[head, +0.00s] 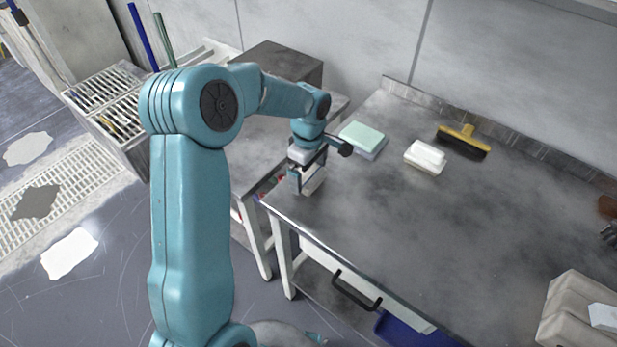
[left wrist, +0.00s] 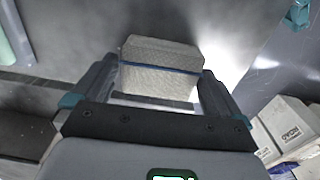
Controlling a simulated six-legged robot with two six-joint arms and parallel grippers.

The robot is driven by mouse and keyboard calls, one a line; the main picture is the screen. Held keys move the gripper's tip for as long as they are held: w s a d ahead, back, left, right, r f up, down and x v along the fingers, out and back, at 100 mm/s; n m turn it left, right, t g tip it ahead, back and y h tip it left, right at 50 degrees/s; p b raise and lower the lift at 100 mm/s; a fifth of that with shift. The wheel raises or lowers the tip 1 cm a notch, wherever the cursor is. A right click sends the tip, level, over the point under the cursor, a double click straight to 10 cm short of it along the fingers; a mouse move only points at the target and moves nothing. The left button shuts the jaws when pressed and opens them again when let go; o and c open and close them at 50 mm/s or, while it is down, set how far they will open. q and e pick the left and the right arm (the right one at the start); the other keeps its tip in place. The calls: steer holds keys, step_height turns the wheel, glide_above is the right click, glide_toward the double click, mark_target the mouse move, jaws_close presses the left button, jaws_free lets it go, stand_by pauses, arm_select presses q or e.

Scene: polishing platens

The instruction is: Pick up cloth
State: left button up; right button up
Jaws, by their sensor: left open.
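A folded, light grey cloth with a woven look and a thin blue stripe (left wrist: 160,54) lies on the grey metal bench. In the head view it is the small pale shape (head: 315,184) near the bench's left front corner, partly hidden by my gripper. My left gripper (head: 304,186) is open and points down at it. In the left wrist view the fingers of my left gripper (left wrist: 157,80) stand to either side of the cloth. I cannot tell whether they touch it. My right gripper is not in view.
A mint-green block (head: 363,138), a white folded-looking block (head: 425,157) and a yellow-handled black brush (head: 463,141) are farther back on the bench (head: 400,230). A beige container (head: 575,310) stands at the front right. The bench's middle is clear.

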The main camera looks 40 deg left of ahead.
mark_target(309, 174)
arm_select(q)
steer(key=shift+f, duration=0.15)
steer(key=c, duration=0.8)
steer(key=shift+o, duration=0.2)
step_height(309, 174, up, 20)
steer(key=p, duration=0.2)
